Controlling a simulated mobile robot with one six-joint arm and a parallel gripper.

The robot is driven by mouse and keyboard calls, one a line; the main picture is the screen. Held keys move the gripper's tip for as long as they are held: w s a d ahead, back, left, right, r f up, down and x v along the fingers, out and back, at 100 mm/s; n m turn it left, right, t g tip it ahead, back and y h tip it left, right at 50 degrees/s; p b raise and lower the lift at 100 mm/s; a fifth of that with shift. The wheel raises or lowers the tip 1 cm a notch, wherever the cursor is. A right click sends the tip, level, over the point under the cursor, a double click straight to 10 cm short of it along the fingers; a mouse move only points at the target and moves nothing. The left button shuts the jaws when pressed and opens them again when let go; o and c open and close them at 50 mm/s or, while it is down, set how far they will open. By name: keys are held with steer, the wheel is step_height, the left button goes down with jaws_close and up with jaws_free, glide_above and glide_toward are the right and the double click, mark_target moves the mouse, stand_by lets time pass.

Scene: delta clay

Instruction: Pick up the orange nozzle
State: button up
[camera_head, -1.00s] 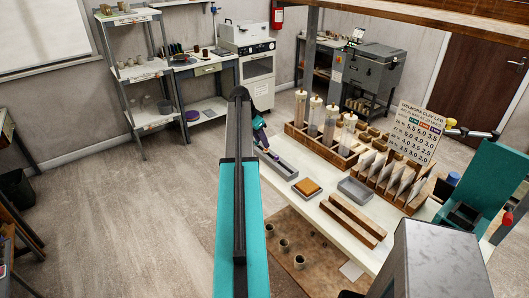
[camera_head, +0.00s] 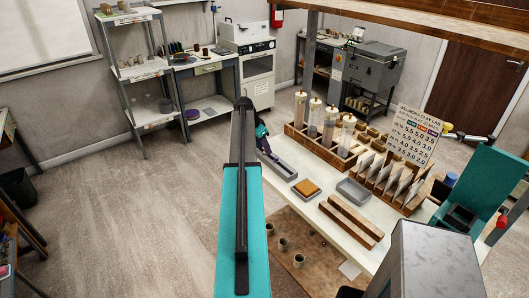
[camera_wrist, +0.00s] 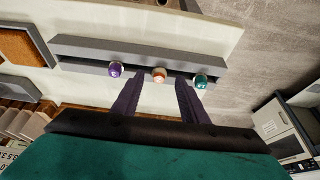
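The orange nozzle (camera_wrist: 159,75) stands in a long grey rack (camera_wrist: 80,55), between a purple nozzle (camera_wrist: 115,69) and a teal nozzle (camera_wrist: 201,80). My gripper (camera_wrist: 158,83) is open. In the wrist view its two dark fingers point at the rack, and the orange nozzle appears between their tips. I cannot tell how far the tips are from it. In the head view the rack (camera_head: 283,169) lies at the left end of the white table, with my gripper (camera_head: 271,156) over its far end. The nozzles are too small to make out there.
On the white table (camera_head: 313,209) are a tray with an orange-brown slab (camera_head: 306,188), a grey tray (camera_head: 353,190), wooden bars (camera_head: 350,220), a wooden rack with clear cylinders (camera_head: 315,115), and a card holder. The floor left of my arm is open.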

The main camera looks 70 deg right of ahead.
steer(key=shift+x, duration=0.75)
jaws_close()
